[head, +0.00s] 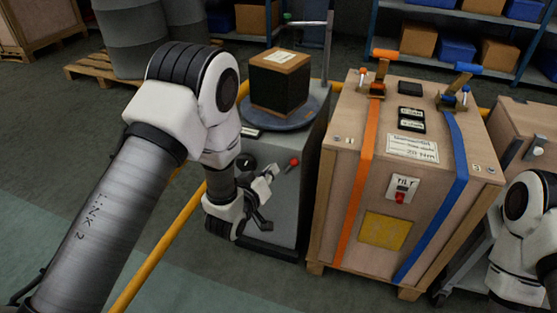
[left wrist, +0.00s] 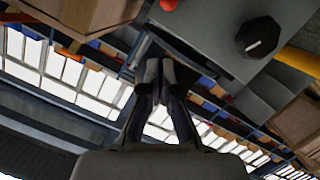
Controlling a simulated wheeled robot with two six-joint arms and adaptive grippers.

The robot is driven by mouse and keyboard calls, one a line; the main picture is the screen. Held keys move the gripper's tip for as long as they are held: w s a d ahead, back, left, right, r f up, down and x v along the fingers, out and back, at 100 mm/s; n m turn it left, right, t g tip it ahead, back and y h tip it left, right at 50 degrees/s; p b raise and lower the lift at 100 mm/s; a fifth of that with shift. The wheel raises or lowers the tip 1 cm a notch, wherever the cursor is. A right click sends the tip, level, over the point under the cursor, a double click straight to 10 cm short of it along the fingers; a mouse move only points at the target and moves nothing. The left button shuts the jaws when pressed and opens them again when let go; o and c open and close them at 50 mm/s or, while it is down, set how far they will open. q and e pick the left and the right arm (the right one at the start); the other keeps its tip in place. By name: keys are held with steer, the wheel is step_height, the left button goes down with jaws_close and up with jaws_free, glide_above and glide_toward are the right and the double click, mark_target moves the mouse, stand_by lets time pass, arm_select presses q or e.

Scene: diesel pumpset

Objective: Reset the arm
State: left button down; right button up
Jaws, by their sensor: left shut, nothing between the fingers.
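My left arm reaches in from the left in the head view. Its gripper (head: 268,186) is in front of the grey cabinet (head: 290,205) beside the wooden crate. In the left wrist view the two fingers of this gripper (left wrist: 160,70) are together at the tips, with nothing between them. My right arm shows only in part at the right edge of the head view, and its gripper is not in view.
The wooden crate (head: 335,190) with orange and blue straps stands right of the cabinet. A small dark box (head: 278,85) sits on a round plate (head: 292,118) on the cabinet. A red knob (head: 294,161) and a black knob (left wrist: 258,38) are near the gripper. A yellow rail (head: 160,255) runs below my left arm.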

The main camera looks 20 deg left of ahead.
arm_select(q)
steer(key=shift+v, duration=1.1)
steer(key=shift+r, duration=0.15)
steer(key=s+a+f+g+y, duration=0.3)
steer(key=s+f+g, duration=0.7)
steer(key=s+f, duration=1.2)
steer(key=s+a+f+m+g, duration=0.1)
steer(key=s+m+g, duration=0.15)
steer(key=s, duration=0.35)
steer(key=s+a+m+g, duration=0.1)
steer(key=s+g, duration=0.2)
steer(key=s, duration=0.3)
step_height(320, 180, up, 22)
steer(key=p, duration=2.2)
steer(key=shift+s+d+h+p, duration=0.15)
steer(key=shift+s+h+p, duration=0.25)
steer(key=shift+s, duration=0.1)
steer(key=shift+s+r+m, duration=0.1)
steer(key=shift+r+m, duration=0.05)
steer(key=shift+m, duration=0.1)
